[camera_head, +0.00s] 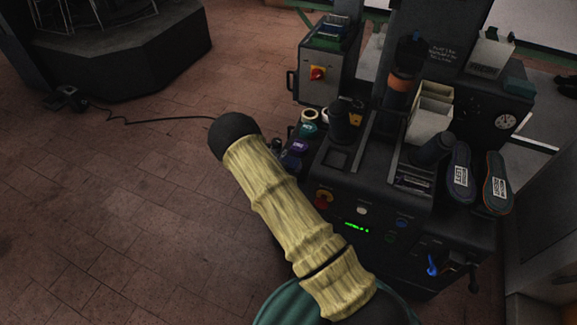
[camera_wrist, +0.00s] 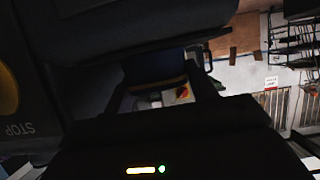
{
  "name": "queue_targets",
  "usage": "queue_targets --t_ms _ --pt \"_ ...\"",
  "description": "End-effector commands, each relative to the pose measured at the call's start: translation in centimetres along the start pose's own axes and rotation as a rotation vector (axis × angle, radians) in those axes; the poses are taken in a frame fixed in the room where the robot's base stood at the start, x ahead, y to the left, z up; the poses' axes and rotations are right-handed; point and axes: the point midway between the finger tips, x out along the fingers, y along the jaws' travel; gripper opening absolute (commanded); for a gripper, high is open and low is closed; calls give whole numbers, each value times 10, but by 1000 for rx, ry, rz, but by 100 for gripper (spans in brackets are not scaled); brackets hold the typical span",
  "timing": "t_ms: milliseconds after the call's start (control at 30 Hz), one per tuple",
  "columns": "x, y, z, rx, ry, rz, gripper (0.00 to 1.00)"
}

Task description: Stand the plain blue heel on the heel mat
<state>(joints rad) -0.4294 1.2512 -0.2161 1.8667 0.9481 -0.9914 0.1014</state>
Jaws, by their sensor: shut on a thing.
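In the wrist view my gripper (camera_wrist: 160,92) has its dark fingers on either side of a dark bluish piece (camera_wrist: 158,70). It looks like the blue heel, but the picture is too dark to show its whole shape or any marking. In the head view my gripper is hidden; my sleeved arm crosses the middle of the picture. Small round pieces in teal (camera_head: 306,129), purple (camera_head: 300,146) and blue (camera_head: 290,162) show at the left side of the dark press (camera_head: 345,190). I cannot make out the heel mat in either view.
Two labelled shoe soles (camera_head: 461,178) stand at the press's right. Beige bins (camera_head: 430,115) and a gauge (camera_head: 505,121) are behind. A grey control box (camera_head: 325,75) stands at the back. A yellow stop button (camera_wrist: 8,92) is close in the wrist view. The tiled floor at left is mostly clear.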

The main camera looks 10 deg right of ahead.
Motion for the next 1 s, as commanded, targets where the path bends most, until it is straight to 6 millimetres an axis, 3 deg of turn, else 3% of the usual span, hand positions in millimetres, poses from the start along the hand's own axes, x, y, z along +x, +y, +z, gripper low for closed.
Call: queue_targets --t_ms 67,100,200,633,1000 --pt "1 0 2 0 1 0 33" --pt "1 0 2 0 0 0 61" --pt "1 0 2 0 0 0 79" --pt "-6 0 0 -1 -1 -1 79" --pt "-71 -1 -1 -2 -1 -3 79"
